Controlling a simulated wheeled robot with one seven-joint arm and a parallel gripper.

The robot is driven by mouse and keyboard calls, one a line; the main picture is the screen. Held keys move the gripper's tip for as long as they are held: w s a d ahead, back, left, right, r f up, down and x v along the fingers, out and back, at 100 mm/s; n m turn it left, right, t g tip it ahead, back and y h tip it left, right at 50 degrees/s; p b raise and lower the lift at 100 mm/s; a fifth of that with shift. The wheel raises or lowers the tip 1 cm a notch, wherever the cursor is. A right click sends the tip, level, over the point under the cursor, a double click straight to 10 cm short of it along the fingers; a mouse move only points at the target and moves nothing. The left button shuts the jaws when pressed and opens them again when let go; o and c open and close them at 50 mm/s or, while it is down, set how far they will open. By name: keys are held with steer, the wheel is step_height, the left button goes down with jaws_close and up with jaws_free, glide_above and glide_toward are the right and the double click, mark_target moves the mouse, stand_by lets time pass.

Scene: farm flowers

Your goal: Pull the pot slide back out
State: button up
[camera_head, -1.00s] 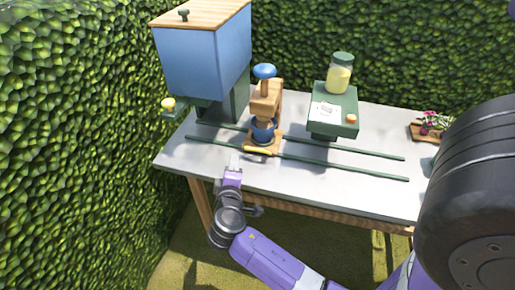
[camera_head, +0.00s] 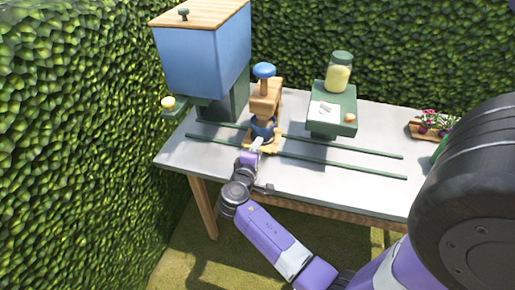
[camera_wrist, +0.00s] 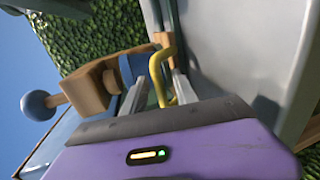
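The pot slide (camera_head: 249,149) is a wooden carriage at the foot of a wooden stamp stand (camera_head: 265,103) with a blue knob. A blue pot (camera_head: 263,129) sits on it, under the stand. In the wrist view, the slide's yellow handle (camera_wrist: 158,72) stands between the two grey fingers of my gripper (camera_wrist: 160,84). The fingers are apart, with gaps showing beside the handle. In the head view my gripper (camera_head: 257,145) is at the slide's front edge and mostly hides the handle. The blue pot also shows in the wrist view (camera_wrist: 128,70), partly behind a finger.
Two green rails (camera_head: 340,165) run along the grey table (camera_head: 205,156). A blue hopper (camera_head: 203,58) stands at left. A green stand (camera_head: 334,112) with a jar (camera_head: 338,75) is right of the slide. A flower tray (camera_head: 421,132) is at far right.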

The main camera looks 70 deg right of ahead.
steer(key=shift+c, duration=0.4)
jaws_close()
stand_by(1.1)
